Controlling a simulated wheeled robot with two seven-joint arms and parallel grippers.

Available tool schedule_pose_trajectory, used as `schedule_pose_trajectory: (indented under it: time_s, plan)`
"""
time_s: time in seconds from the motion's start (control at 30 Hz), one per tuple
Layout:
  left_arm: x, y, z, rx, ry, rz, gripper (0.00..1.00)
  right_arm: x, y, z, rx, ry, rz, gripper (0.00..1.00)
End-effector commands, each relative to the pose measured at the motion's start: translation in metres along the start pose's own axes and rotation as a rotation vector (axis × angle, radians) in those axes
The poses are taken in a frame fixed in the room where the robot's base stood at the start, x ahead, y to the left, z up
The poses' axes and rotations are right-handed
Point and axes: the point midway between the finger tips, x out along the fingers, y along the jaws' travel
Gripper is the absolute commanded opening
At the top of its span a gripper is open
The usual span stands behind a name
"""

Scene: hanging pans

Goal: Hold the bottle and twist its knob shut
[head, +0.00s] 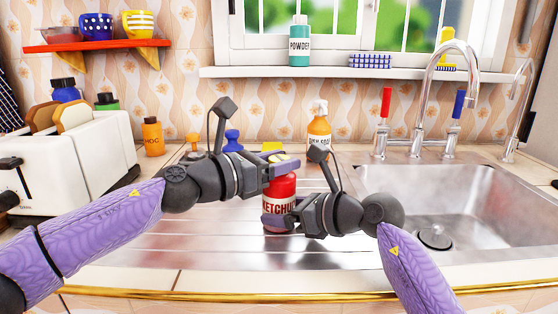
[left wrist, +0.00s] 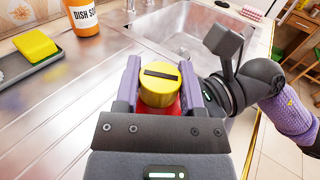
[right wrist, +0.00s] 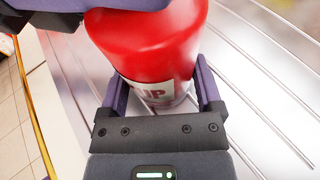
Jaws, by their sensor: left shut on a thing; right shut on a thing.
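The red ketchup bottle (head: 282,187) stands upright on the ridged metal drainboard, its label partly covered by my right gripper. Its yellow knob (left wrist: 160,88) has a dark slot across the top. My left gripper (head: 284,164) is above and shut on the knob, a finger on each side, as the left wrist view shows. My right gripper (head: 277,219) is lower and shut on the bottle's body (right wrist: 155,45). The right wrist view shows its fingers on both sides of the bottle. The knob is mostly hidden in the head view.
An orange dish soap bottle (head: 319,130) and a yellow sponge (left wrist: 35,46) on a grey tray are behind. The sink (head: 470,200) with its tap (head: 440,75) is at right. A white toaster (head: 75,160) stands at left. The drainboard (head: 210,235) is clear in front.

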Motion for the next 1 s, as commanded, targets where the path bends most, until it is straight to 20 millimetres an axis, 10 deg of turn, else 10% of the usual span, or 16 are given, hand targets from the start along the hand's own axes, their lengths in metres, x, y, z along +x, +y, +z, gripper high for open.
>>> schedule_pose_trajectory:
  time_s: [1.0]
  plan:
    - [-0.0008,0.0008,0.0007,-0.004,-0.004,-0.355,0.0,0.0003,0.0007,-0.0004,-0.002,0.002,0.002,0.22]
